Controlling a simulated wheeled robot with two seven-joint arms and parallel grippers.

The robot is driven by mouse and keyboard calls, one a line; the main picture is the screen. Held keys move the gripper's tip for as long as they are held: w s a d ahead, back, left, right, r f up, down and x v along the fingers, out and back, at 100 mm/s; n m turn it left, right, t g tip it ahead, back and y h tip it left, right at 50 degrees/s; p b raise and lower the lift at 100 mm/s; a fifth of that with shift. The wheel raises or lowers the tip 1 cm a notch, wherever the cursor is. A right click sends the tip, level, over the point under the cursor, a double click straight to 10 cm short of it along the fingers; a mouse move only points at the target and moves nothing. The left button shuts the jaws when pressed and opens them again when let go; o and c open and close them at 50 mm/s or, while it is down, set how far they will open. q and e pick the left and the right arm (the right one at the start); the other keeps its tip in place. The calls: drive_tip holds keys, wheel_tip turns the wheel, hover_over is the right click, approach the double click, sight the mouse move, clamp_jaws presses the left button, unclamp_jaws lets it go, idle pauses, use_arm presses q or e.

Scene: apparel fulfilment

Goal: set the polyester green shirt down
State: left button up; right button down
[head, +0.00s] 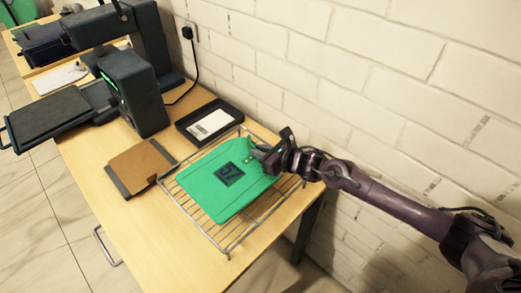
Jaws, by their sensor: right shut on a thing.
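The green shirt (212,190) with a dark square print lies flat over a wire rack (231,246) on the wooden table. My right gripper (266,155) is at the shirt's right edge and is shut on it. The fingertips are small in the picture, and part of the shirt's edge is hidden behind them. I cannot tell whether the gripped edge is lifted off the rack. My left gripper does not show.
A black tray (183,131) with a white card stands behind the rack. A brown board (139,166) lies to its left. A dark heat press (137,92) fills the table's far left. A white brick wall (350,60) runs along the right.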

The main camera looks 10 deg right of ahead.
drive_tip(key=c, duration=1.4)
unclamp_jaws()
drive_tip(key=b+v, duration=0.2)
drive_tip(key=v, duration=0.8)
drive_tip(key=shift+s+d, duration=0.25)
drive_tip(key=shift+s, duration=0.1)
drive_tip(key=shift+s+d+r, duration=0.25)
drive_tip(key=shift+s+r, duration=0.15)
drive_tip(key=shift+s, duration=0.1)
drive_tip(key=shift+a, duration=0.1)
